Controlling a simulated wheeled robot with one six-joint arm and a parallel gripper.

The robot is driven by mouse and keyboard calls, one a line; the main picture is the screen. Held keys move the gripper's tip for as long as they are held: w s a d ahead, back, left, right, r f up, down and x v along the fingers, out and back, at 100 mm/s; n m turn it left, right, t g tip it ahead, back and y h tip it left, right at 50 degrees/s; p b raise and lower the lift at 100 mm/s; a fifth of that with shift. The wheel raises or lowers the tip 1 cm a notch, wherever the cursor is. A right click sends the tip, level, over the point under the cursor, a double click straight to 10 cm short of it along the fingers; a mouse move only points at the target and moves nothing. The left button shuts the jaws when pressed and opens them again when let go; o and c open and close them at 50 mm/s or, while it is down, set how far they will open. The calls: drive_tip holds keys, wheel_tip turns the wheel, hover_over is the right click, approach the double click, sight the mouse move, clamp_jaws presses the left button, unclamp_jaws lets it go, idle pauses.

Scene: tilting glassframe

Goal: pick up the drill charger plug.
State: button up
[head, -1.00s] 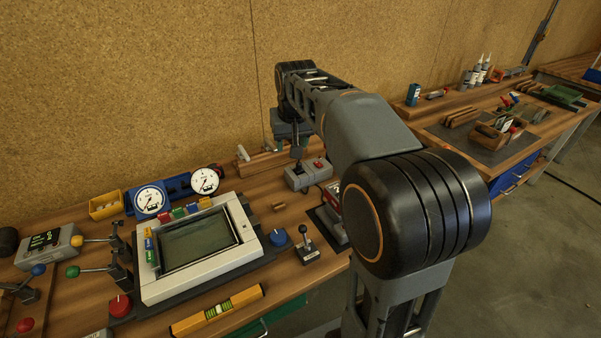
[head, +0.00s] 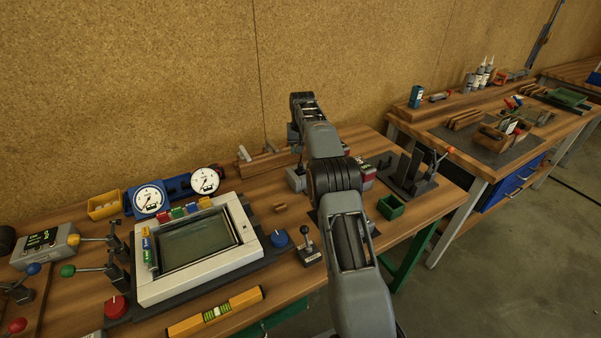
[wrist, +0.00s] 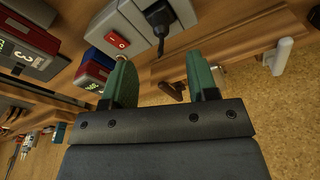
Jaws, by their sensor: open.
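The black plug (wrist: 157,18) sits in a light grey socket box (wrist: 140,30) with a red rocker switch (wrist: 117,40), at the top of the wrist view. A dark cable runs from the plug. My gripper (wrist: 160,62) is open, its two green fingers apart and nothing between them. In the picture the plug lies just beyond the fingertips, roughly between them; the exact gap cannot be told. In the head view my arm covers most of the socket box (head: 295,180), and the plug cannot be made out there.
Red and blue devices with displays (wrist: 95,72) stand beside the socket box. A wooden rail with light pegs (head: 262,160) lies behind it. A joystick (head: 308,246), a green bin (head: 391,207) and a grey-framed screen (head: 200,240) are nearby on the bench.

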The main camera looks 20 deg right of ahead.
sight(301, 164)
drive_tip(key=shift+w+d+f+p, duration=0.1)
drive_tip(key=shift+w+f+p, duration=0.15)
drive_tip(key=shift+f, duration=1.25)
drive_tip(key=shift+w+f+p, duration=0.3)
drive_tip(key=shift+f, duration=1.15)
drive_tip(key=shift+w+d+f+p, duration=0.1)
drive_tip(key=shift+w+f+p, duration=0.15)
drive_tip(key=shift+f, duration=1.25)
drive_tip(key=shift+c, duration=0.2)
drive_tip(key=c, duration=0.9)
